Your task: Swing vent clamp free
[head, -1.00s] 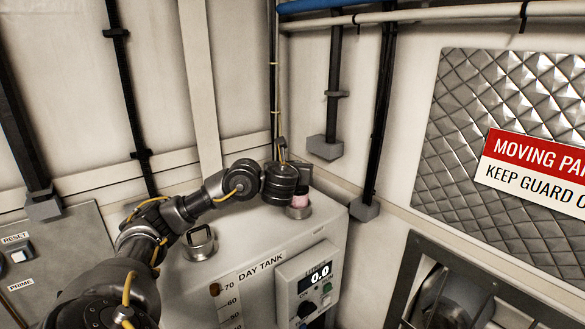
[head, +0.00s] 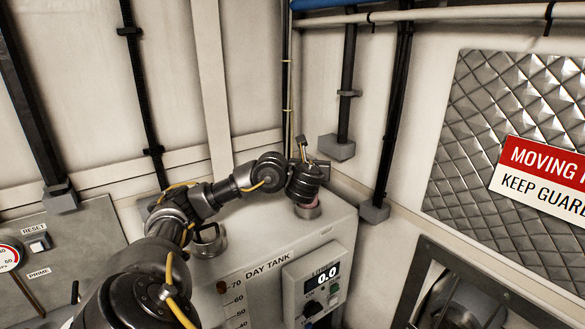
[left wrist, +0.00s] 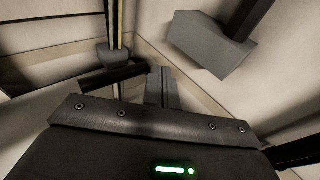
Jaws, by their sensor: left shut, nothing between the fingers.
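My left arm reaches over the white day tank (head: 262,285) from the left. Its dark wrist is above a metal collar (head: 307,210) with a pinkish part, at the back right of the tank top, and hides most of it. My left gripper (left wrist: 161,86) is shut and empty in the left wrist view. In the head view it is mostly behind the wrist. A dark bar (left wrist: 112,78) shows just left of the fingers; I cannot tell whether it is the vent clamp or whether they touch it. I cannot pick out the clamp surely. My right gripper is not in view.
A lidded metal filler (head: 209,240) stands on the tank's left. A control box (head: 318,284) reading 0.0 is on its front. Grey conduit boxes (head: 337,148) and dark pipes line the wall behind. A diamond-plate guard (head: 500,130) with a warning sign is at right.

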